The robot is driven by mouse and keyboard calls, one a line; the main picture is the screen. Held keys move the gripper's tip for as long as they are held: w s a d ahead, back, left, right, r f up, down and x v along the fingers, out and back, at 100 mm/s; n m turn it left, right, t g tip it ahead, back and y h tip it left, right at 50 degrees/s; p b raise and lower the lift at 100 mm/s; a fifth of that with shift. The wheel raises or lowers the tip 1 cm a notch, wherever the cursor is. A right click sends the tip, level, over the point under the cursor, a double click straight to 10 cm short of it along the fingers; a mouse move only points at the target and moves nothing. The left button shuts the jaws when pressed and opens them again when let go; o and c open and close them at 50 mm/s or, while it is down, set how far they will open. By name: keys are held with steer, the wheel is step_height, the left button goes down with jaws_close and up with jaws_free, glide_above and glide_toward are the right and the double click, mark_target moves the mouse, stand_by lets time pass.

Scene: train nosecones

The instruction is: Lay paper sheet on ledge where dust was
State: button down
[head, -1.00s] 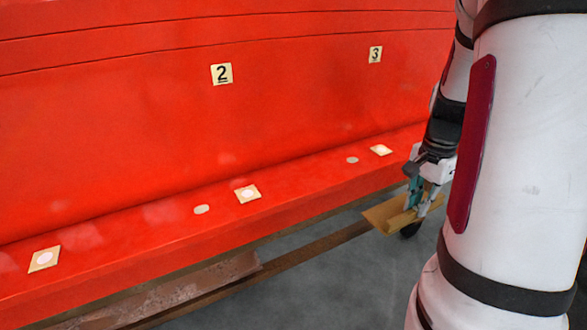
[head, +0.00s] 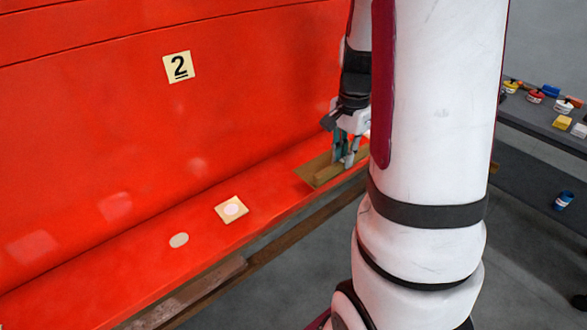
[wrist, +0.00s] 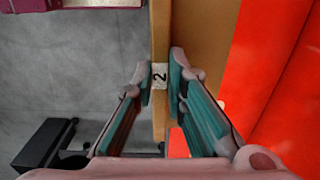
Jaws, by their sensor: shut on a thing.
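My gripper (head: 343,160) is shut on the raised brown rib of a tan paper sheet (head: 313,176). In the wrist view the fingers (wrist: 160,88) pinch this rib, which bears a small label "2", and the flat tan part (wrist: 200,45) spreads to the right. The red ledge (head: 110,262) runs along the foot of the red nosecone wall. In the head view the sheet overlaps the ledge near its front edge; I cannot tell whether it touches. My arm hides the ledge further right.
A tan square with a white disc (head: 232,209) and a pale round spot (head: 179,240) lie on the ledge. A marker "2" (head: 178,67) is on the wall. A dark bench (head: 540,122) with several small items stands at right. Grey floor lies in front of the ledge.

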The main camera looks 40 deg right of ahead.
mark_target(297, 169)
steer(key=w+a, duration=0.2)
steer(key=a, duration=0.1)
steer(key=w+a+p, duration=0.1)
steer(key=w+a, duration=0.1)
steer(key=a, duration=0.1)
steer(key=w+a+f+p, duration=0.1)
steer(key=w+a, duration=0.1)
steer(key=a, duration=0.1)
steer(key=shift+w, duration=0.25)
steer(key=shift+a+f+p, duration=0.1)
steer(key=shift+f+p, duration=0.25)
steer(key=shift+f, duration=1.45)
steer(key=shift+f, duration=0.2)
steer(key=c, duration=1.7)
jaws_free()
steer(key=shift+o, duration=0.5)
steer(key=shift+r, duration=0.1)
step_height(297, 169, up, 11)
steer(key=b, duration=0.2)
steer(key=s+a+r+n+t, duration=0.5)
steer(key=s+a+r+n, duration=0.7)
steer(key=s+a+n, duration=0.4)
steer(key=shift+s+r+n+t, duration=0.2)
steer(key=shift+r+n+t, duration=0.15)
steer(key=shift+n, duration=0.45)
